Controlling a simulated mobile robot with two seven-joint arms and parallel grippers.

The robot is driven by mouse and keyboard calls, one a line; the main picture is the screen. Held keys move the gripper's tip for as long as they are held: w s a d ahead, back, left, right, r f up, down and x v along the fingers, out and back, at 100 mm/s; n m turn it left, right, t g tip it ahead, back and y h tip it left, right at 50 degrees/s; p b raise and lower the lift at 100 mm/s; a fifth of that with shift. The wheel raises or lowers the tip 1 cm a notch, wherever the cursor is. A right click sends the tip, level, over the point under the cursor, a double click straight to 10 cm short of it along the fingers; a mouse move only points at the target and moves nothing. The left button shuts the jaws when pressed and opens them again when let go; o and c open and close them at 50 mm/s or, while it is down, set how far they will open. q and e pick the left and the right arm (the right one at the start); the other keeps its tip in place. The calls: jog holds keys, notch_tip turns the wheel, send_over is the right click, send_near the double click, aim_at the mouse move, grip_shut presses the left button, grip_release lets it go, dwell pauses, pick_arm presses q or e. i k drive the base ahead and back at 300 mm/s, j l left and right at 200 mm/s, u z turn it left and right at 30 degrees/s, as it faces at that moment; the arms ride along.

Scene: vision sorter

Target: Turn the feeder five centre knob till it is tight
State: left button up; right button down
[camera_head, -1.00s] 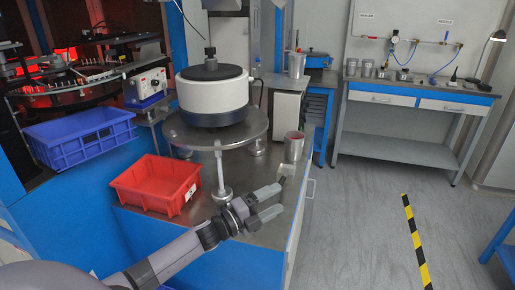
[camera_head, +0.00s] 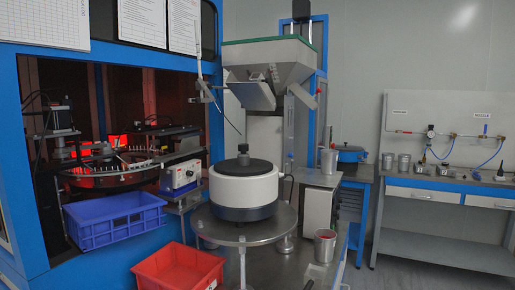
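A round white bowl feeder (camera_head: 243,191) with a dark base band stands on a round metal table (camera_head: 270,231). Its black top carries a small dark centre knob (camera_head: 243,149), which stands upright and clear. I cannot tell from this view whether the knob is tight. No label reading "five" is legible on the feeder. Neither of my grippers shows in the current view.
A red bin (camera_head: 180,268) and a blue bin (camera_head: 115,219) are at the left. A metal hopper (camera_head: 268,65) hangs above and behind the feeder. A metal cup (camera_head: 325,246) stands to its right. A workbench (camera_head: 440,195) is at the far right.

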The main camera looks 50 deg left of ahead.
aim_at(243, 147)
jog(key=i+l+z, duration=0.35)
jog(key=i+l, duration=0.25)
jog(key=i+l+u, duration=0.1)
jog(key=i, duration=0.4)
jog(key=i+l, duration=0.35)
jog(key=i+u, duration=0.85)
jog(key=i, duration=0.2)
jog(key=i+u, duration=0.2)
jog(key=u, duration=0.15)
jog(key=i+u, duration=0.35)
jog(key=i+l+u, duration=0.1)
jog(key=u, duration=0.2)
